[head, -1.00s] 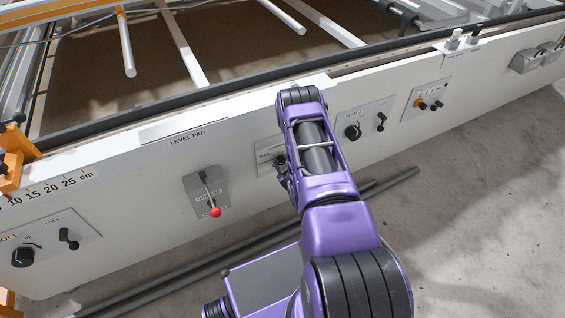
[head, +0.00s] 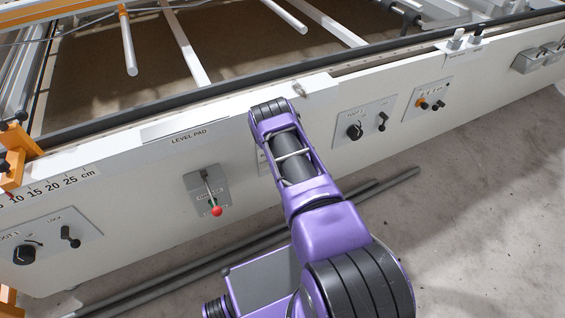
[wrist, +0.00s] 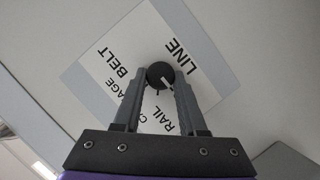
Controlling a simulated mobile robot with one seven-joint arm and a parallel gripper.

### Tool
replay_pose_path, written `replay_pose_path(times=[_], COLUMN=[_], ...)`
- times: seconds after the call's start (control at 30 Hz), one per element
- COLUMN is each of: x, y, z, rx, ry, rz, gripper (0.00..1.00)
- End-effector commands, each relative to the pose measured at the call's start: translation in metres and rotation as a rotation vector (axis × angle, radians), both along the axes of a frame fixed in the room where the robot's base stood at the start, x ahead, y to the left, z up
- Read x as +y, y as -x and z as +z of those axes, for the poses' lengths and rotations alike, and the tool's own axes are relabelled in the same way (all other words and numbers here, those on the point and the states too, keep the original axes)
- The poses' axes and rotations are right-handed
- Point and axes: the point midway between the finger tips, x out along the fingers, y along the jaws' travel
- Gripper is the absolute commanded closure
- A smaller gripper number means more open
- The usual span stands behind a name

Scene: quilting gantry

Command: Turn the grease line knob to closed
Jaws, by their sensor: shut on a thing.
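The grease line knob (wrist: 159,74) is a round black knob on a white label plate (wrist: 146,24) in the wrist view. The plate's readable words include LINE, BELT and RAIL; the word at the left is partly covered by a finger. A small pale mark shows on the knob's lower right. My gripper (wrist: 159,82) has its two grey fingers on either side of the knob and is shut on it.
The lever panel with a red ball (head: 216,211) is left of my arm on the white gantry side. The foot knob panel (head: 355,131) and orange-button panel (head: 422,103) are to the right. Grey pipes (head: 385,184) lie on the floor below.

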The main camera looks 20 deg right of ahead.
Motion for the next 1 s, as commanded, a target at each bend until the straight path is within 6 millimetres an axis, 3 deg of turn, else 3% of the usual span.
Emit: replay_pose_path(times=[0.17, 0.2, 0.37, 0.77, 1.0], x=[0.000, 0.000, 0.000, 0.002, 0.013], y=[0.001, 0.001, 0.001, 0.008, 0.053], z=[-0.001, -0.001, -0.001, 0.002, 0.016], rx=[0.003, 0.003, 0.002, 0.002, 0.006], ry=[0.000, 0.000, 0.000, -0.002, 0.000], rz=[0.000, 0.000, -0.001, 0.000, -0.001], gripper=[1.00, 0.55, 0.29, 0.29, 0.29])
